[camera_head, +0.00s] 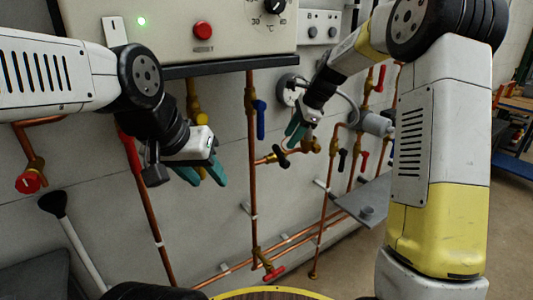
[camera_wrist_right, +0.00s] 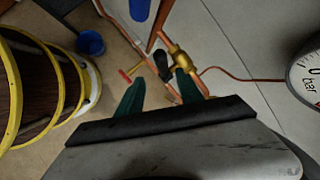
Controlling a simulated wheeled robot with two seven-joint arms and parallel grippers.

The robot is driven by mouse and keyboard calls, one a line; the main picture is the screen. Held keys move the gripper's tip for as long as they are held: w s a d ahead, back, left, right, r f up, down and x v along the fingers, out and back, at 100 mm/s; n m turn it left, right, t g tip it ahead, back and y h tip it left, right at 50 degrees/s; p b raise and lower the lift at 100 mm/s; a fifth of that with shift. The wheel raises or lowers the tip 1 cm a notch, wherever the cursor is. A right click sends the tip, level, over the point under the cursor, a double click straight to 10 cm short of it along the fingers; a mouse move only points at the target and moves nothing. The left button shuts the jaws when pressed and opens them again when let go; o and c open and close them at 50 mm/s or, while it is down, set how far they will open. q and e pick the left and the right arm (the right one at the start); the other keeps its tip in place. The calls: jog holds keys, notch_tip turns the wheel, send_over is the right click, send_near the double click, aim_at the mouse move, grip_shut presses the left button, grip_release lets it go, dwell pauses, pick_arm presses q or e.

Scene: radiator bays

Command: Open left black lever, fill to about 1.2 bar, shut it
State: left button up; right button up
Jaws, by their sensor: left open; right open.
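The left black lever (camera_head: 281,155) sits on a brass valve on a short copper branch, below my right gripper (camera_head: 299,132). In the right wrist view the black lever (camera_wrist_right: 161,64) shows between and just beyond the open teal fingertips (camera_wrist_right: 159,80), beside the brass valve body (camera_wrist_right: 180,60). I cannot tell whether they touch it. A second black lever (camera_head: 342,160) hangs further right. The pressure gauge (camera_head: 287,92) is partly hidden by my right gripper. It is cut off in the wrist view (camera_wrist_right: 306,82), its needle not readable. My left gripper (camera_head: 204,176) is open and empty.
A blue lever (camera_head: 260,119) and red levers (camera_head: 273,273) sit on nearby copper pipes. The boiler (camera_head: 205,30) hangs above. A grey shelf (camera_head: 365,205) juts out at right.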

aim_at(279, 152)
jog(key=x, duration=0.8)
jog(key=shift+w+a+f, duration=0.25)
jog(key=shift+a, duration=0.15)
grip_shut()
dwell(1.1)
